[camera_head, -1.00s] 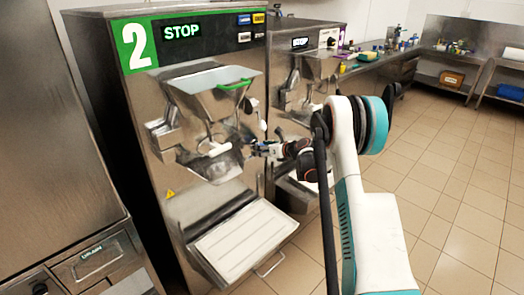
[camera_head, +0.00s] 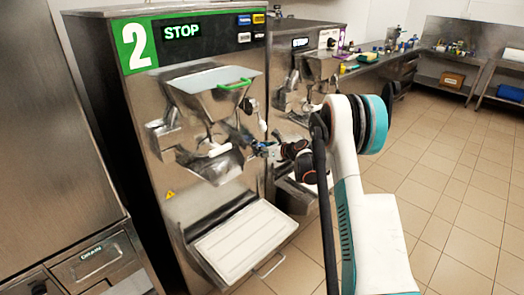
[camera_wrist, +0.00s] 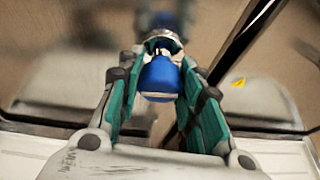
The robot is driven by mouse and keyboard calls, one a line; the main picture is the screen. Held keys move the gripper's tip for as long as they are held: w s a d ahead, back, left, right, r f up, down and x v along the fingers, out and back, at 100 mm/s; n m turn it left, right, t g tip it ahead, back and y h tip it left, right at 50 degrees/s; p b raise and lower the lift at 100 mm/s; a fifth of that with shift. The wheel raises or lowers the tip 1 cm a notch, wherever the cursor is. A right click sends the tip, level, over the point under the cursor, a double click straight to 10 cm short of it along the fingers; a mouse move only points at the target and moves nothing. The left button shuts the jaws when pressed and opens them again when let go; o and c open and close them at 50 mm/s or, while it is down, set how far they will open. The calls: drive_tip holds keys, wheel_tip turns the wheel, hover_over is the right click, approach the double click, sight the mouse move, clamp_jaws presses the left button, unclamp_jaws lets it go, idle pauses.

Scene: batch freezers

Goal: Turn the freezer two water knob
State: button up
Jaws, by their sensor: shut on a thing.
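Freezer two (camera_head: 150,75) is the steel machine with a green "2" label and a lit "STOP" display, left of centre in the head view. In the wrist view a blue knob (camera_wrist: 158,77) on a metal stem sits between the teal-padded fingers of my gripper (camera_wrist: 160,95). The fingers are closed around the knob from both sides. In the head view my gripper (camera_head: 256,148) is at the right side of the freezer's front, beside the dispensing door. The knob is too small and covered there to make out clearly.
A white tray shelf (camera_head: 243,240) juts out low on the freezer front. A second machine (camera_head: 300,75) stands close behind on the right. A counter with bottles (camera_head: 375,60) runs along the back. Tiled floor (camera_head: 450,190) on the right is open.

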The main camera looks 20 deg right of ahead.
drive_tip(key=n+h+b, duration=0.1)
drive_tip(key=n, duration=0.1)
drive_tip(key=n+t+h+b, duration=0.1)
drive_tip(key=n, duration=0.1)
drive_tip(key=shift+a+f+h, duration=0.1)
drive_tip(key=shift+f+h, duration=0.05)
drive_tip(key=shift+h, duration=0.15)
drive_tip(key=n+t+b, duration=0.1)
drive_tip(key=n, duration=0.1)
drive_tip(key=n+t+h+b, duration=0.1)
drive_tip(key=shift+n+h, duration=0.3)
drive_tip(key=shift+n, duration=0.1)
idle(0.4)
drive_tip(key=o, duration=1.1)
drive_tip(key=shift+s, duration=0.15)
drive_tip(key=s, duration=0.4)
drive_tip(key=s+r, duration=0.1)
drive_tip(key=s, duration=0.2)
drive_tip(key=s+r, duration=0.1)
drive_tip(key=s, duration=0.3)
drive_tip(key=shift+s+r, duration=0.15)
drive_tip(key=shift+s, duration=0.15)
